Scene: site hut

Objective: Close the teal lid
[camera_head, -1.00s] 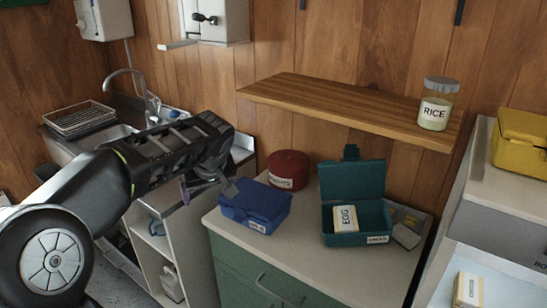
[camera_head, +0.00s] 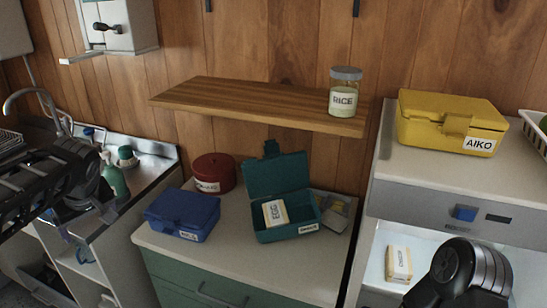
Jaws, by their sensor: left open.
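The teal lunchbox (camera_head: 275,235) stands on the counter with its teal lid (camera_head: 278,175) open, raised upright at the back. A cream carton labelled EGG (camera_head: 275,213) stands tilted inside its left part. My left gripper (camera_head: 88,222) is open and empty at the left edge, over the sink side, well left of the teal box and apart from it. Part of my right arm (camera_head: 470,275) shows at the lower right; its gripper is out of view.
A closed blue box (camera_head: 182,216) and a red tin (camera_head: 213,174) stand left of the teal box. A wooden shelf (camera_head: 230,100) with a RICE jar (camera_head: 344,93) overhangs behind. A grey item (camera_head: 333,210) lies right of it. A yellow box (camera_head: 450,122) sits farther right.

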